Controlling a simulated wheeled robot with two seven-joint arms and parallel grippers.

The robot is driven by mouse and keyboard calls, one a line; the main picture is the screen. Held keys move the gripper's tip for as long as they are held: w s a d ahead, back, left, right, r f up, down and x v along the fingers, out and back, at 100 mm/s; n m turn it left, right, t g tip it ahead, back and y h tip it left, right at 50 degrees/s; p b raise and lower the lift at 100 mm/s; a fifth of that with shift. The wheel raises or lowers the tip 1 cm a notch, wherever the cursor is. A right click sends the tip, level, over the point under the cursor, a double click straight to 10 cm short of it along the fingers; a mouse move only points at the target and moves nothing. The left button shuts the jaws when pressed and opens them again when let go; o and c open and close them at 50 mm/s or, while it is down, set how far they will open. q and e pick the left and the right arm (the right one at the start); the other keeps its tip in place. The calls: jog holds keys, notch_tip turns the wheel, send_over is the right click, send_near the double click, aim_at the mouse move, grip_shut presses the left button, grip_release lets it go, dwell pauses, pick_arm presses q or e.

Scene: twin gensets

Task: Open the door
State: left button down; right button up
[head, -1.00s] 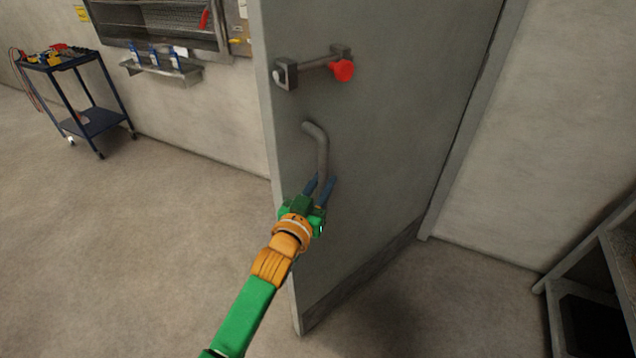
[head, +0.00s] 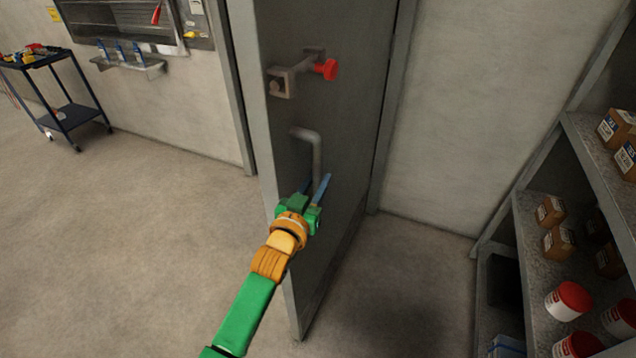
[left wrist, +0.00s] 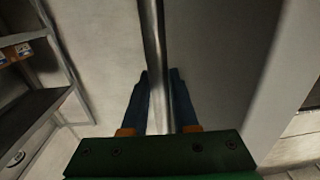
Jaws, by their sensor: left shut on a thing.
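The grey door (head: 335,130) stands open at an angle in the head view, its free edge toward me. A bent metal handle (head: 317,153) is on its face, below a latch bar (head: 296,78) with a red knob (head: 330,69). My left gripper (head: 316,187) is shut on the lower part of the handle. In the left wrist view the handle bar (left wrist: 158,60) runs between the two blue fingers (left wrist: 160,100). The handle's lower end is hidden by the gripper. My right gripper is not in view.
A metal shelf (head: 566,126) with boxes and red-lidded tubs stands at the right. A blue cart (head: 68,112) with tools stands at the far left. A small wall rack (head: 128,66) holds blue bottles. The floor left of the door is clear.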

pick_arm(q)
jog(key=shift+d+r, duration=0.25)
jog(key=shift+r, duration=0.15)
jog(key=shift+a, duration=0.1)
jog(key=c, duration=0.9)
grip_release()
jog(key=shift+o, duration=1.1)
jog(key=shift+f, duration=0.15)
jog(key=shift+d+f, duration=0.1)
jog(key=shift+d, duration=0.1)
jog(key=v, duration=0.7)
